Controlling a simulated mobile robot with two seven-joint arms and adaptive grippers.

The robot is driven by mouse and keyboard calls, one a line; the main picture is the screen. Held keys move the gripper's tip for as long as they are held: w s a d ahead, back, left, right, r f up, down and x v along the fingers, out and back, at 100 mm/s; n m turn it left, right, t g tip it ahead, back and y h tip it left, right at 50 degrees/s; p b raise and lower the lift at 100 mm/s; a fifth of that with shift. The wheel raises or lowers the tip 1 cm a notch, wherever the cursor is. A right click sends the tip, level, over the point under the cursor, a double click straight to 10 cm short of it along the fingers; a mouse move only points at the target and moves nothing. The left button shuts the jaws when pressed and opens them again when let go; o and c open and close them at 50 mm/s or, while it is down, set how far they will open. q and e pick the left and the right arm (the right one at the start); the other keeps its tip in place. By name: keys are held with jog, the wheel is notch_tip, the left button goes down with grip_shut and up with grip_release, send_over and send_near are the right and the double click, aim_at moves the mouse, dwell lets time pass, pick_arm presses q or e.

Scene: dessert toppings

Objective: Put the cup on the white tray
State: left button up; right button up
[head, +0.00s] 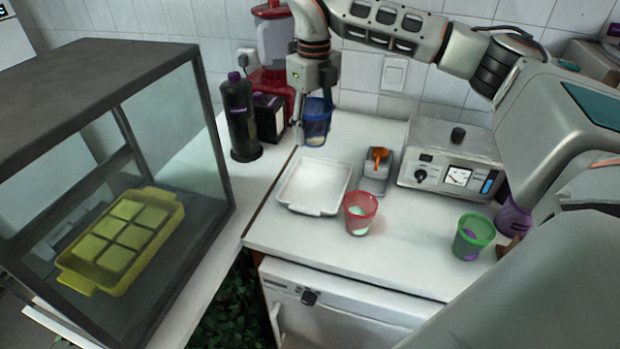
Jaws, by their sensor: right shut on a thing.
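A blue cup (318,122) is held by my right gripper (313,118), which hangs from the arm that comes in from the right. The fingers are shut on the cup, one finger at its left side. The cup looks upright and raised, behind the white tray (296,206). The white tray lies empty on the white counter. A red cup (360,214) stands just right of the tray, with something pale green inside. A green cup (472,238) stands farther right, with something purple in it. My left gripper does not show.
A dark bottle (240,118), a dark box (270,118) and a red blender (274,50) stand left of the blue cup. A grey appliance (452,158) and a small grey container (376,172) are at right. A glass case (100,62) with a yellow tray (160,203) fills the left.

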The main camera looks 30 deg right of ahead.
jog(key=shift+w+d+r+m, duration=0.25)
jog(key=shift+w+m, duration=0.15)
jog(key=shift+m, duration=0.2)
jog(key=shift+w+d+r+m, duration=0.2)
jog(key=shift+w+m, duration=0.15)
jog(key=shift+m, duration=0.25)
jog(key=shift+w+f+m, duration=0.1)
jog(key=shift+m, duration=0.2)
jog(key=p, duration=0.1)
send_over(312, 193)
notch_tip(312, 193, down, 15)
jog(key=shift+f, duration=0.15)
notch_tip(312, 193, down, 4)
jog(key=shift+r, duration=0.15)
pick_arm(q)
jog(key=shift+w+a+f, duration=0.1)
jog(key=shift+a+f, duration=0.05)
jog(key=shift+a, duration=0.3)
pick_arm(e)
jog(key=shift+f, duration=0.3)
jog(key=shift+f, duration=0.15)
jog(key=o, duration=1.2)
